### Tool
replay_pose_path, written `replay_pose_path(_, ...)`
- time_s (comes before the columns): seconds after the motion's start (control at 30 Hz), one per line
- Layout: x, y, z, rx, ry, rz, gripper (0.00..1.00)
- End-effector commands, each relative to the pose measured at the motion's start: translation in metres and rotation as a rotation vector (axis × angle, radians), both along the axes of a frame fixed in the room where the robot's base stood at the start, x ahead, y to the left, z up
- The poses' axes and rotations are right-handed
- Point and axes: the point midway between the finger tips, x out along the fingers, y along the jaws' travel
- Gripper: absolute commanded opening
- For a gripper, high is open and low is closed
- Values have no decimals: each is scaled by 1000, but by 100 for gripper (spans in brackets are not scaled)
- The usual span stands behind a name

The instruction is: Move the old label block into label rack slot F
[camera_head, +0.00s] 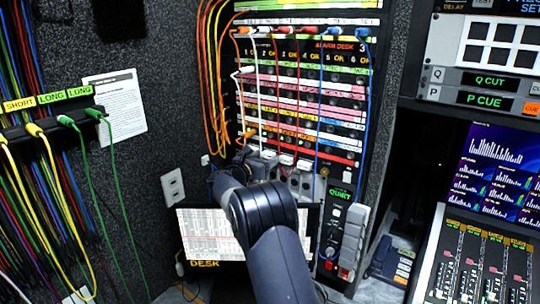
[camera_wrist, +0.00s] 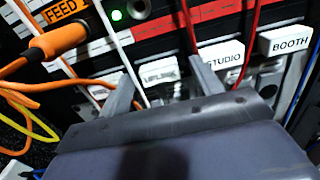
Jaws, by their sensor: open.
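My gripper (camera_wrist: 161,70) is open at the patch panel, with one finger on each side of a white block marked UPLINK (camera_wrist: 159,72). I cannot tell whether the fingers touch it. A STUDIO block (camera_wrist: 223,53) is just right of the right finger, and a BOOTH block (camera_wrist: 290,40) is farther right. Another white block, partly hidden, is left of the left finger. In the head view my arm hides most of the gripper; white blocks (camera_head: 287,160) show beside it. I cannot tell which block is the old label or which slot is F.
An orange FEED plug (camera_wrist: 58,42) and loose orange cables lie close left of the gripper. White, red and blue cords (camera_head: 322,110) hang down the panel in front of the label row. A fader console (camera_head: 480,260) stands right.

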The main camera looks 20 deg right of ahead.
Motion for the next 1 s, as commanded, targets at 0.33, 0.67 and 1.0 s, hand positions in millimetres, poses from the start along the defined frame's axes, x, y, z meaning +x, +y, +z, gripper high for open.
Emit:
replay_pose_path(0.33,0,0,0,0,0,0,48)
replay_pose_path(0.67,0,0,0,0,0,0,21)
replay_pose_path(1.0,0,1,0,0,0,0,2)
